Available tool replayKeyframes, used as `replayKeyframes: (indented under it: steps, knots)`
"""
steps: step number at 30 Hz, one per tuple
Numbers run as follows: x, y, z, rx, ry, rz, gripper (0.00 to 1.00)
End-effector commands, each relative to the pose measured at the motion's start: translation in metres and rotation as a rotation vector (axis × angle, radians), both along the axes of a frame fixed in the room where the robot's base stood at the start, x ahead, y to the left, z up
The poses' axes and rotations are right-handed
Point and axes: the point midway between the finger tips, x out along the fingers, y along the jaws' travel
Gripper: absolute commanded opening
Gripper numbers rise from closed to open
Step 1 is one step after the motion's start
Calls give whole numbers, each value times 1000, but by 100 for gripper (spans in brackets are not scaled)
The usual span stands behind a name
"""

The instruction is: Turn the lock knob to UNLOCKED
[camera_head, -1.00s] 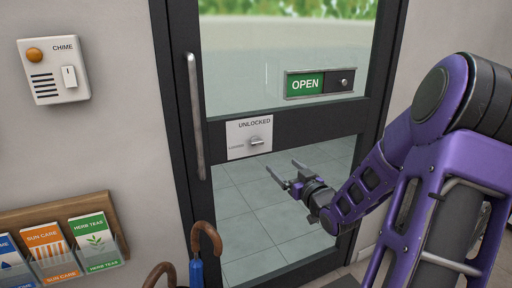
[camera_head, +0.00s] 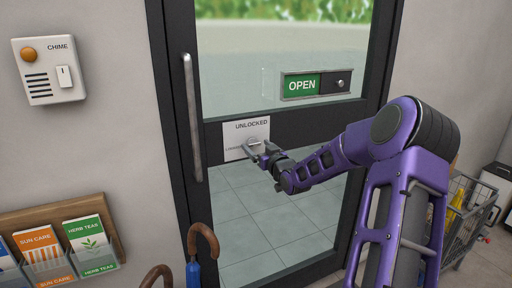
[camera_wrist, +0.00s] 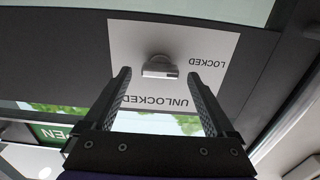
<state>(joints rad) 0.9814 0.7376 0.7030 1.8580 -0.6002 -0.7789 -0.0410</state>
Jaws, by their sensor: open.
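The lock knob (camera_head: 254,142) is a small silver bar on a white plate (camera_head: 236,133) on the door's dark crossbar. The plate reads UNLOCKED at the top and LOCKED at the left. In the wrist view the scene is upside down; the knob (camera_wrist: 160,67) lies roughly level, in line with the LOCKED side rather than toward UNLOCKED. My gripper (camera_head: 257,151) is at the plate, partly covering the knob in the head view. In the wrist view my gripper (camera_wrist: 159,74) is open, one finger on either side of the knob, with visible gaps.
A vertical door handle (camera_head: 192,118) stands left of the plate. An OPEN sign (camera_head: 302,85) is above right. A chime box (camera_head: 45,70) and a leaflet rack (camera_head: 110,218) are on the left wall.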

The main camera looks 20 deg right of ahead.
Motion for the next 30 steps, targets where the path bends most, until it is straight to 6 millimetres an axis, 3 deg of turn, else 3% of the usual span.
replayKeyframes:
  steps: [4,14,28,30]
  knots:
    - [12,1,0,1,-1,0,90]
    - [14,1,0,1,0,0,90]
    - [14,0,0,1,0,0,5]
    - [14,0,0,1,0,0,4]
